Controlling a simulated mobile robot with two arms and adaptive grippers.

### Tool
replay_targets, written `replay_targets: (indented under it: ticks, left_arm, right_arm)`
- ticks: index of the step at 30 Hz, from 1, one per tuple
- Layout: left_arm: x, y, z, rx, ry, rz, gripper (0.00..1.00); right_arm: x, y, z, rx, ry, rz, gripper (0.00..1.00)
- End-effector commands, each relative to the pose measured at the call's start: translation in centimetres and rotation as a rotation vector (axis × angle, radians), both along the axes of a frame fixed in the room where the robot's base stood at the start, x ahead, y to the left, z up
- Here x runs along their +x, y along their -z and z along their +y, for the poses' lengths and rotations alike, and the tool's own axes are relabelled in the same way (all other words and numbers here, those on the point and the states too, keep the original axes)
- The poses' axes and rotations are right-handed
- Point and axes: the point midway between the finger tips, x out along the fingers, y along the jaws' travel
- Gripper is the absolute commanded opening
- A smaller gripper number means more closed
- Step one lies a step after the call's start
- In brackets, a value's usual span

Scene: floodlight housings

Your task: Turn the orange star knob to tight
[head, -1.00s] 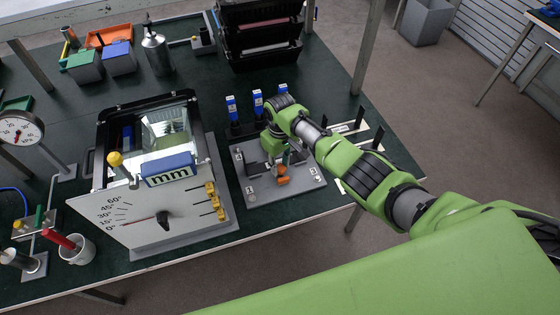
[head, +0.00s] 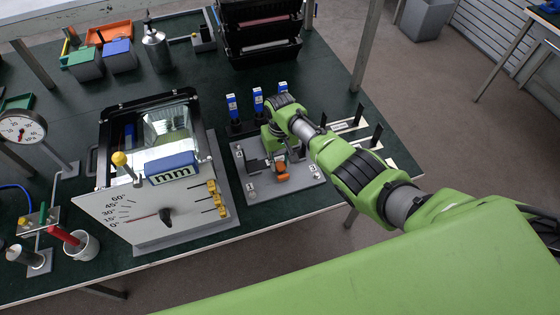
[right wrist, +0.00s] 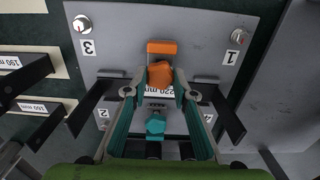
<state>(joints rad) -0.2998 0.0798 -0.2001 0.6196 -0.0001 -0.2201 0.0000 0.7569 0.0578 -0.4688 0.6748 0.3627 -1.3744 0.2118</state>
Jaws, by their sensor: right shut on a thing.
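The orange star knob (right wrist: 160,75) sits between the fingertips of my right gripper (right wrist: 160,88) in the right wrist view. The gripper is shut on it, with a teal-lined finger on each side. A flat orange piece (right wrist: 162,47) lies just beyond the knob. In the head view my right gripper (head: 279,160) reaches down over the grey plate (head: 255,185), where the orange parts partly show. The arm hides part of the plate. My left gripper is not in view.
The plate carries numbered corner labels and screws, with dark upright bars beside it. Blue-topped posts (head: 257,98) stand behind. A floodlight housing with an angle dial (head: 125,220) stands to the left, and a black rack (head: 260,40) stands behind.

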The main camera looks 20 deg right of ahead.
Motion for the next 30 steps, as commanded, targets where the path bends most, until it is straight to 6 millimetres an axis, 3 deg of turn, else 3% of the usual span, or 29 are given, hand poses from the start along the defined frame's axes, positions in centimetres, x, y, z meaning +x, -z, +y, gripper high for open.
replay_targets:
  ticks: [4, 5, 6, 7, 20, 26, 30]
  left_arm:
    - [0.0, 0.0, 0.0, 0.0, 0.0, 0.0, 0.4]
    - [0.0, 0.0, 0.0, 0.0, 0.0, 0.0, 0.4]
    - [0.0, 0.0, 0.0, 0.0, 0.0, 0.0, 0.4]
    - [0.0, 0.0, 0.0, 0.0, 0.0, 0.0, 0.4]
    - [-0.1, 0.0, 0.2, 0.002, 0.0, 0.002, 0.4]
    - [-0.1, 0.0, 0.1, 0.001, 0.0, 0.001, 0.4]
    - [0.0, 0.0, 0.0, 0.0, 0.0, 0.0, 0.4]
  right_arm:
    - [0.1, 0.0, 0.1, 0.001, -0.001, -0.002, 0.03]
    - [0.1, 0.0, 0.1, 0.001, -0.001, -0.002, 0.27]
    - [0.1, 0.0, 0.1, 0.001, -0.001, -0.002, 0.38]
    - [0.1, 0.0, 0.1, 0.001, -0.001, -0.002, 0.42]
    - [0.1, -0.4, 0.0, 0.0, -0.002, -0.001, 0.42]
    - [0.1, -2.5, 0.1, 0.001, -0.002, -0.004, 0.42]
    - [0.2, -5.2, 0.0, 0.001, -0.002, -0.005, 0.42]
